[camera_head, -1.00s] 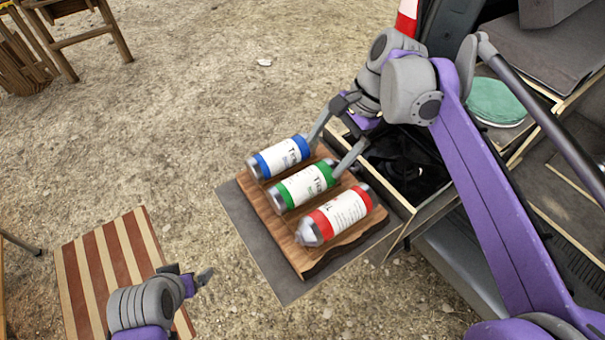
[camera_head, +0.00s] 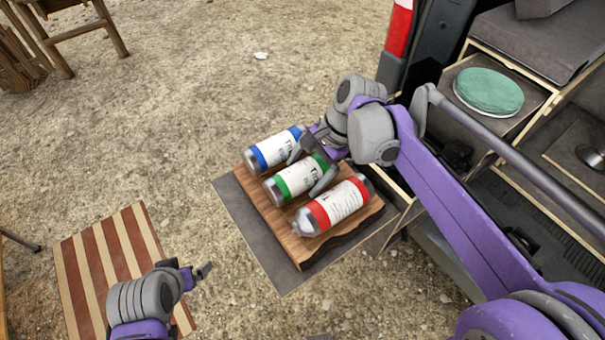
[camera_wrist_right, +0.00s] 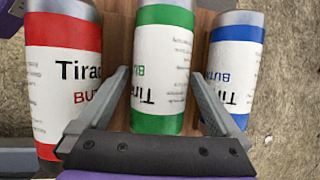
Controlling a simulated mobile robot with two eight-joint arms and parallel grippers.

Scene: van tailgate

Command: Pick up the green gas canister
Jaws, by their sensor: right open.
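The green gas canister (camera_head: 290,182) lies on its side on a wooden board, between the blue canister (camera_head: 272,151) and the red canister (camera_head: 333,206). My right gripper (camera_head: 307,168) is open, with one finger on each side of the green canister. In the right wrist view the green canister (camera_wrist_right: 163,65) lies between the spread fingers, with the red canister (camera_wrist_right: 65,85) to the left and the blue canister (camera_wrist_right: 228,70) to the right. I cannot tell whether the fingers touch any canister. My left gripper (camera_head: 198,275) is at lower left, away from the canisters; its jaw opening is unclear.
The wooden board (camera_head: 305,250) rests on a grey panel (camera_head: 245,222) beside the van. A striped table (camera_head: 80,262) stands at lower left. A green round item (camera_head: 488,91) sits in the van's compartments at right.

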